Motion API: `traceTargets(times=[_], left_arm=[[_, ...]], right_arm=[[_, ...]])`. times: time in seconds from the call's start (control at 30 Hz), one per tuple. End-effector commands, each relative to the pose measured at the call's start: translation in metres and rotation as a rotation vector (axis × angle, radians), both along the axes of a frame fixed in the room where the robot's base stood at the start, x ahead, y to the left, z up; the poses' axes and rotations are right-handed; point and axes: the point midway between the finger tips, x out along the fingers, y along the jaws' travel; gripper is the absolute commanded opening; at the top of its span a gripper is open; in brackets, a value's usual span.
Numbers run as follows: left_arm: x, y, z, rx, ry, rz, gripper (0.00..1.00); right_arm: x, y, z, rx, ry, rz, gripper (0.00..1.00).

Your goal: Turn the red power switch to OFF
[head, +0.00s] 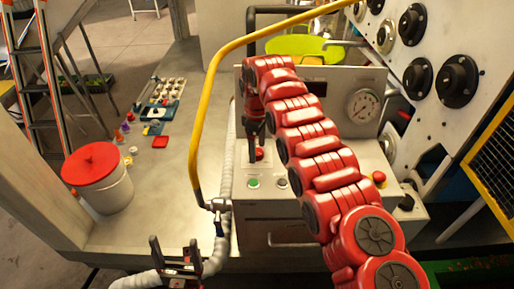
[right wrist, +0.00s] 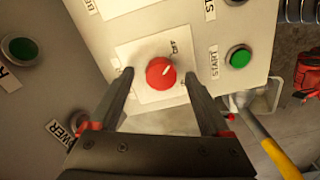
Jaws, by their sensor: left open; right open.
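The red power switch (right wrist: 160,74) is a round knob on a white plate (right wrist: 126,48) in the right wrist view. A white mark on it points to the upper right, roughly towards the printed OFF. My right gripper (right wrist: 158,76) is open, with one finger on each side of the knob; I cannot tell whether they touch it. In the head view the red knob (head: 257,153) shows below my right gripper (head: 256,139), partly hidden by it. My left gripper (head: 176,254) is open and empty at the bottom, away from the panel.
A green START button (right wrist: 238,57) is right of the switch, another green button (right wrist: 19,49) left. A yellow bent rail (head: 205,110) rises left of the panel. A gauge (head: 363,106) is to its right. A red-lidded bucket (head: 104,189) stands at left.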

Motion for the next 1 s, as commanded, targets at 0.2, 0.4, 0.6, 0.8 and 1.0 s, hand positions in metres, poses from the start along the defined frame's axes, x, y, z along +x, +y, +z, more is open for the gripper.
traceTargets(times=[0.2,0.4,0.6,0.8,1.0], left_arm=[[0.000,0.000,0.000,0.000,0.000,0.000,0.81],[0.000,0.000,0.053,0.000,0.000,0.000,0.81],[0.000,0.000,0.094,0.000,0.000,0.000,0.81],[0.000,0.000,0.127,0.000,0.000,0.000,0.81],[0.000,0.000,0.144,0.000,0.000,0.000,0.81]], right_arm=[[-0.001,0.004,0.025,0.003,-0.001,0.004,0.81],[-0.001,0.001,0.079,0.000,0.001,0.002,0.81],[-0.001,0.001,0.119,0.000,0.001,0.002,0.81],[-0.001,0.001,0.151,0.001,0.002,0.002,0.81],[-0.001,0.001,0.168,0.001,0.001,0.002,0.81]])
